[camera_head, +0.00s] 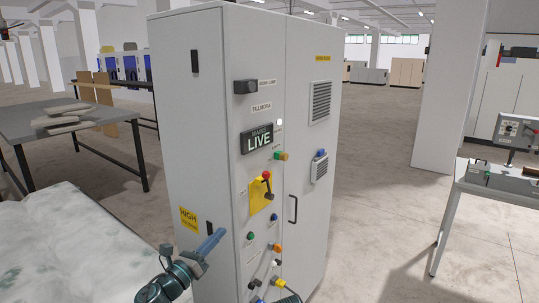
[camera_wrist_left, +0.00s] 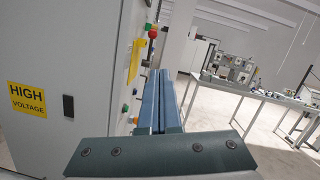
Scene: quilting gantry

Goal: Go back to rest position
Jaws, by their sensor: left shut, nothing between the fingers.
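My left gripper (camera_head: 214,240) shows at the bottom of the head view, in front of the left side of a tall grey electrical cabinet (camera_head: 186,110). Its two blue fingers lie together, shut and empty; they also fill the middle of the left wrist view (camera_wrist_left: 158,85). In the wrist view the cabinet (camera_wrist_left: 70,50) stands just left of the fingers, with a gap that I cannot judge. The cabinet's front carries a lit LIVE sign (camera_head: 257,139) and a red-and-yellow rotary switch (camera_head: 262,192). My right gripper is not in view.
A white quilted surface (camera_head: 70,245) lies at the lower left. A grey table (camera_head: 30,125) with stacked boards (camera_head: 60,120) stands behind it. A bench (camera_head: 500,185) with equipment stands at the right. The floor (camera_head: 385,200) between cabinet and bench is clear.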

